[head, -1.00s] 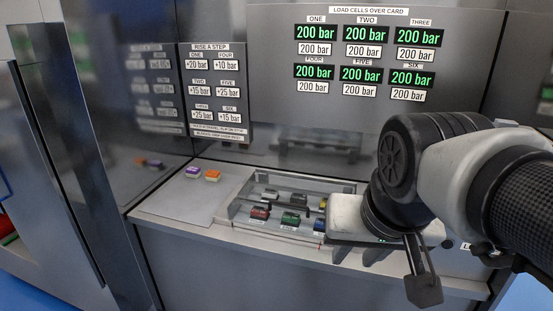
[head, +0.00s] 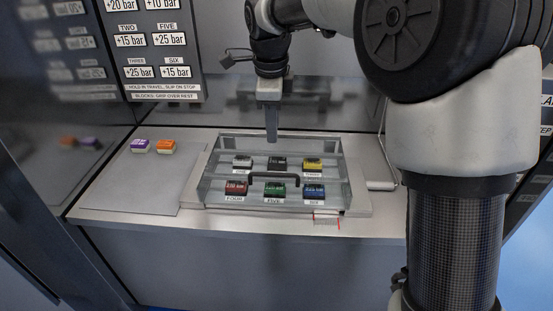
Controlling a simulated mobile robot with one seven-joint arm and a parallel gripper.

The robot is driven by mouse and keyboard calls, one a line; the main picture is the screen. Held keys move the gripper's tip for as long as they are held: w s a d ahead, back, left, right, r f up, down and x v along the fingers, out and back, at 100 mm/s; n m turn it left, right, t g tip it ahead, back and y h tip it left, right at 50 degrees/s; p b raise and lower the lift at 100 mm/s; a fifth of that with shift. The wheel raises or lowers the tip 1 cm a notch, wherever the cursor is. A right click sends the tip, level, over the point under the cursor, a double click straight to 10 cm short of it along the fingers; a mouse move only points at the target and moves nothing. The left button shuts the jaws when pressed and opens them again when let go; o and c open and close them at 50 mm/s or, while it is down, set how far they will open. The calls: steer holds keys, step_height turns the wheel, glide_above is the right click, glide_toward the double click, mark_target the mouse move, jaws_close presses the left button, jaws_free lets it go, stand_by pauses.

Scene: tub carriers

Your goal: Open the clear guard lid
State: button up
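The clear guard lid (head: 215,172) lies closed over several coloured blocks on the counter in the head view. A black bar handle (head: 274,177) is on the lid, toward its front edge. My gripper (head: 271,138) points down above the back part of the lid, behind the handle and apart from it. Its fingers are seen edge-on and overlap, so I cannot tell their spacing. Nothing shows between them.
Purple (head: 140,146) and orange (head: 166,147) blocks sit on the plate (head: 135,180) left of the lid. My arm covers the right side. The counter's front strip is clear apart from a small tag.

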mark_target(275, 174)
steer(key=w+f, duration=0.1)
steer(key=f, duration=0.4)
steer(key=w+f, duration=0.1)
steer(key=f, duration=0.4)
steer(key=w+f, duration=0.1)
steer(key=f, duration=0.5)
steer(key=shift+d+f, duration=0.1)
jaws_close()
